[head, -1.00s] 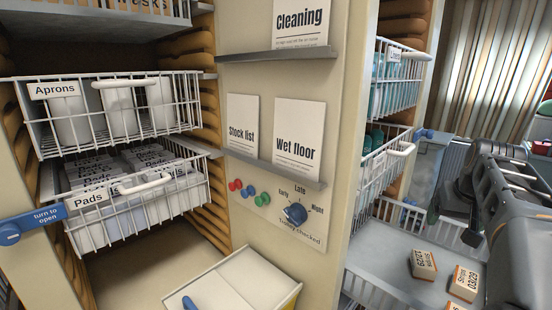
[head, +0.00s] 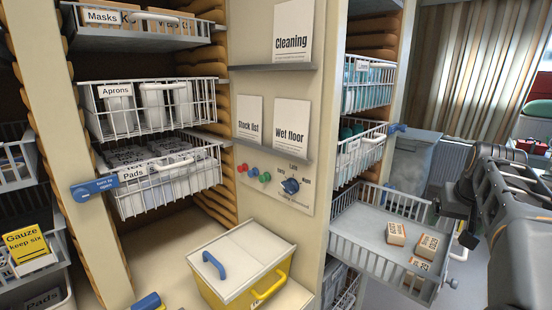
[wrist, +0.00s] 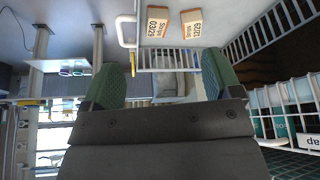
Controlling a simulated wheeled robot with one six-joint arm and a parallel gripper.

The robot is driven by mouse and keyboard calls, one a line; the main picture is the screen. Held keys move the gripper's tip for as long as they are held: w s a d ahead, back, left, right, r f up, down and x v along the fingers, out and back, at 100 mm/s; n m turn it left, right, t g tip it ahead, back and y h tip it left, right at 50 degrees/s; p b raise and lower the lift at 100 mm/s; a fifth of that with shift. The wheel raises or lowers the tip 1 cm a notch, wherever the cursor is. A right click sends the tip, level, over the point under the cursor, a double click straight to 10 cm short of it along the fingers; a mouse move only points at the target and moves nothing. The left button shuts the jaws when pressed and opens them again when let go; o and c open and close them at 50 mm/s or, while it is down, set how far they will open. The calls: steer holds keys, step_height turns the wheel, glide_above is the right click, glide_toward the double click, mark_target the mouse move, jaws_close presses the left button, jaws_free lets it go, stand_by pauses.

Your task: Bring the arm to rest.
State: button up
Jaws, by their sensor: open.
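My arm (head: 510,215) is folded at the right edge of the head view, beside the pulled-out wire basket (head: 345,246). In the wrist view my gripper (wrist: 163,78) is open, its two green-padded fingers wide apart with nothing between them. Beyond the fingers, two small labelled boxes, one on the left (wrist: 157,22) and one on the right (wrist: 191,23), lie in the basket, apart from the gripper. The fingertips cannot be made out clearly in the head view.
A yellow bin with a white lid (head: 240,262) stands below the notice panel. Wire baskets marked Aprons (head: 122,125) and Pads (head: 130,200) jut from the left rack.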

steer(key=s+a+f+n+y+b, duration=0.1)
steer(key=s+a+f+b, duration=0.3)
steer(key=a+f, duration=0.7)
steer(key=s+a+f+n+b, duration=0.3)
steer(key=s+a+f, duration=0.4)
steer(key=a+f, duration=0.5)
step_height(320, 180, down, 3)
steer(key=shift+s+n+g+y+b, duration=0.3)
steer(key=shift+s+g+y+b, duration=0.05)
steer(key=shift+g+y+b, duration=0.1)
steer(key=shift+a, duration=0.35)
steer(key=shift+c, duration=0.3)
